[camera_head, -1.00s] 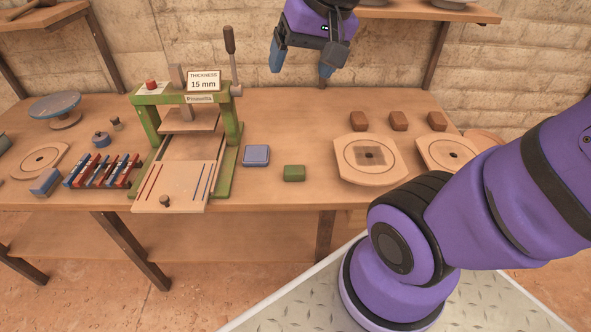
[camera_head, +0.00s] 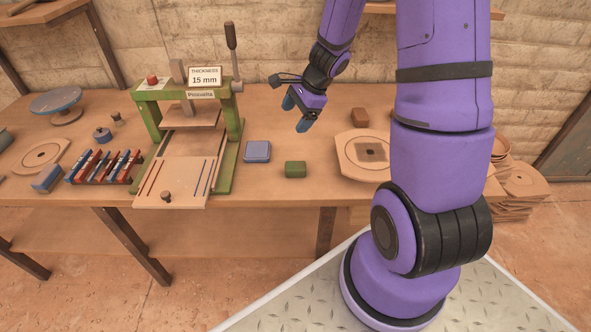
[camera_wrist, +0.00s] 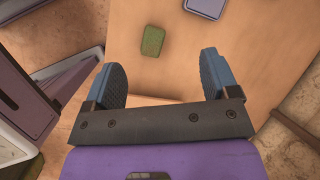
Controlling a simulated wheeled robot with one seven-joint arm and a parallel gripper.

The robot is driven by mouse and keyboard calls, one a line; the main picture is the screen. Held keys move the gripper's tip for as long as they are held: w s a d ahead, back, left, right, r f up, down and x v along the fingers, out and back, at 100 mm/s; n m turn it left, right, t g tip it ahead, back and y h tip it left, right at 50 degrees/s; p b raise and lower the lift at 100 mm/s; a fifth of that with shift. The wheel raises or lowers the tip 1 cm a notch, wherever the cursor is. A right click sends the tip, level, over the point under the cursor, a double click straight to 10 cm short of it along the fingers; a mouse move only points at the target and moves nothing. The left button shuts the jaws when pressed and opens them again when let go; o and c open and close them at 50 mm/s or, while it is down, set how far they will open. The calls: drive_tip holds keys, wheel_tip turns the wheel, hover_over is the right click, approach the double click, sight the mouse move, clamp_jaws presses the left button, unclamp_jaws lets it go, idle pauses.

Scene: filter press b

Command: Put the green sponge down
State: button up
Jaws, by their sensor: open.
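The green sponge (camera_head: 295,169) lies flat on the wooden table, right of the blue-grey block and left of the round wooden board. It also shows in the wrist view (camera_wrist: 152,41), on the tabletop beyond the fingertips. My gripper (camera_head: 296,112) is in the air above the table, behind and above the sponge in the head view, with its blue fingers apart. In the wrist view my gripper (camera_wrist: 161,75) is open with nothing between the fingers, and the sponge is clear of both.
A blue-grey block (camera_head: 257,151) lies left of the sponge. The green press (camera_head: 188,130) stands further left. A wooden board (camera_head: 347,155) with a dark square lies right, partly hidden by my arm. Bare tabletop surrounds the sponge.

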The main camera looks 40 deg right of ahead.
sight(297, 165)
drive_tip(key=d+f+m, duration=0.1)
drive_tip(key=f+m, duration=0.1)
drive_tip(key=f, duration=0.3)
drive_tip(key=d+f+m, duration=0.1)
drive_tip(key=f+m, duration=0.1)
drive_tip(key=f, duration=0.4)
drive_tip(key=d+f+m, duration=0.1)
drive_tip(key=f, duration=0.4)
drive_tip(key=shift+w+d+f+m, duration=0.1)
drive_tip(key=shift+f+m, duration=0.15)
drive_tip(key=shift+m, duration=0.15)
drive_tip(key=shift+g, duration=0.3)
drive_tip(key=shift+x, duration=2.95)
drive_tip(key=shift+w+r, duration=0.1)
drive_tip(key=c, duration=1.1)
drive_tip(key=shift+o, duration=0.2)
drive_tip(key=shift+r, duration=0.1)
